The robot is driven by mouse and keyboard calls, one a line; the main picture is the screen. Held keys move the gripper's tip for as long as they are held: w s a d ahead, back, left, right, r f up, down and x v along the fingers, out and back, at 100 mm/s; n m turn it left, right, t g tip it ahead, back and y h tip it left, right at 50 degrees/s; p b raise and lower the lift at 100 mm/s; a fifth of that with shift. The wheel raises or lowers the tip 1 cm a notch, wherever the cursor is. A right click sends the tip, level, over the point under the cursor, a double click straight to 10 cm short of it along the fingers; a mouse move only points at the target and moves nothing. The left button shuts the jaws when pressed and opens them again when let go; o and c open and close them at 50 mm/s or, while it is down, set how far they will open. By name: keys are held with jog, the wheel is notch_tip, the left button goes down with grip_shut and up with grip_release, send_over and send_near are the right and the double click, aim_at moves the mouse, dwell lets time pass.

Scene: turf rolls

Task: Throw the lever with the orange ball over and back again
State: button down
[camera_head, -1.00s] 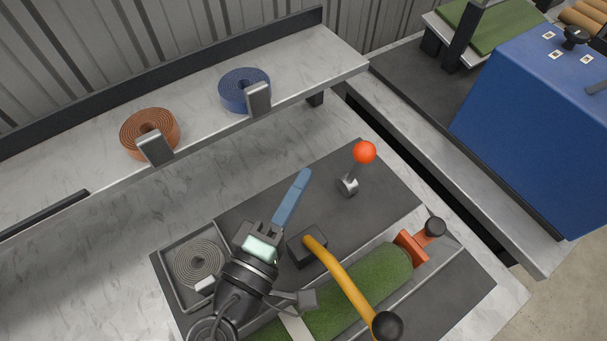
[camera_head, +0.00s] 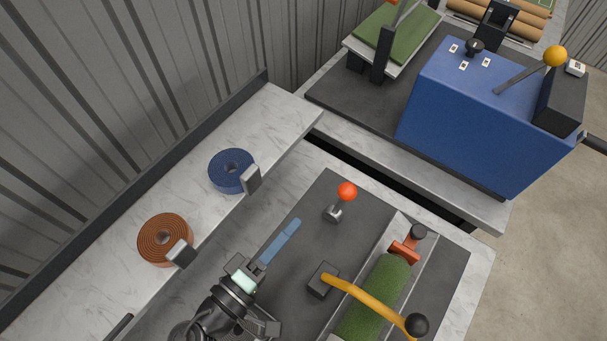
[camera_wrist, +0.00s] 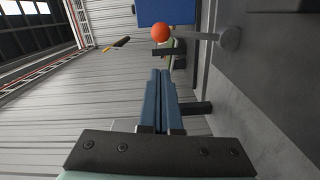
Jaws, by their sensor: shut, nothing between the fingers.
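The lever with the orange ball (camera_head: 347,191) stands near the far end of the dark plate, on a small grey pivot. In the wrist view the ball (camera_wrist: 161,32) shows just beyond my fingertips, slightly above them in the picture, and its grey rod runs off to the right. My gripper (camera_head: 294,224) has long blue fingers, closed together with nothing between them. Its tips are left of the lever in the head view and apart from it. In the wrist view the closed fingers (camera_wrist: 160,76) point towards the ball.
A yellow curved handle (camera_head: 365,297) with a black knob and a green turf roll (camera_head: 376,290) lie right of my arm. A red clamp (camera_head: 405,250) is at the roll's end. Brown (camera_head: 163,238) and blue (camera_head: 232,170) coils sit on the left ledge. A blue machine (camera_head: 480,125) carries a yellow-orange-balled lever (camera_head: 555,56).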

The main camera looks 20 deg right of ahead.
jog(key=shift+d, duration=0.1)
dwell(0.3)
jog(key=p, duration=0.3)
send_over(339, 202)
jog(key=a, duration=0.4)
jog(key=shift+w+d, duration=0.2)
jog(key=shift+d, duration=0.05)
jog(key=shift+s, duration=0.1)
